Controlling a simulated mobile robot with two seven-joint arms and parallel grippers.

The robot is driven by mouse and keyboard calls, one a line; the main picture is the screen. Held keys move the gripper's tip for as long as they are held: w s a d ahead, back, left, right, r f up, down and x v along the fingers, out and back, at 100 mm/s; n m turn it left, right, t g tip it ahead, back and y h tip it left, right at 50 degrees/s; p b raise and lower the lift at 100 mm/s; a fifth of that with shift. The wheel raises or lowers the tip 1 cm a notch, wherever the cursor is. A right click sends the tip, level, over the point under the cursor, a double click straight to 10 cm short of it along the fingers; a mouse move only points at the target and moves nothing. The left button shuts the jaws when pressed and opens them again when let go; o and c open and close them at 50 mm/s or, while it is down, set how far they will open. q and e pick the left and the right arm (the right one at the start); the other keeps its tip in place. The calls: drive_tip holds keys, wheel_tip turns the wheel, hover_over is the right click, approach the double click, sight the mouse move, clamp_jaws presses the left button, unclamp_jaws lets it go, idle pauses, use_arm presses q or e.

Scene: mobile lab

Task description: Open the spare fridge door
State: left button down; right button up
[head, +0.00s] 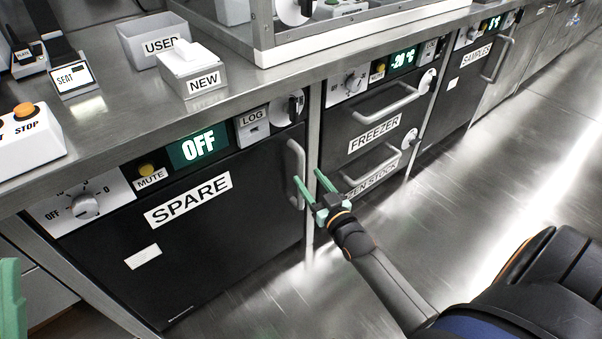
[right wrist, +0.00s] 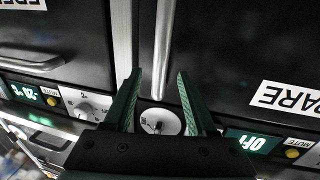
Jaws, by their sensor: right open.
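The spare fridge door (head: 225,235) is a black panel with a white SPARE label, and it looks closed. Its grey vertical bar handle (head: 296,160) is at the door's right edge. My right gripper (head: 308,180) is open, with its green fingers at the lower part of this handle. In the right wrist view, the handle (right wrist: 163,45) lines up between the open fingertips (right wrist: 159,76); contact cannot be told. A green part of my left gripper (head: 12,300) shows at the left edge, mostly out of frame.
Above the door are a dial (head: 85,205), a MUTE button and an OFF display (head: 198,146). The freezer drawers (head: 375,120) with bar handles stand just right. The steel counter (head: 110,115) overhangs above. The floor (head: 480,190) in front is clear apart from my arm and body.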

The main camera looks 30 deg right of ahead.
sight(303, 171)
use_arm(q)
drive_tip(key=shift+w+d+f+b, duration=0.15)
drive_tip(key=shift+f+b, duration=0.65)
drive_tip(key=shift+f, duration=0.5)
use_arm(e)
drive_tip(key=shift+w+d, duration=0.15)
drive_tip(key=shift+w, duration=1.15)
drive_tip(key=shift+w+d, duration=0.15)
drive_tip(key=shift+w, duration=1.15)
drive_tip(key=shift+c, duration=0.4)
clamp_jaws()
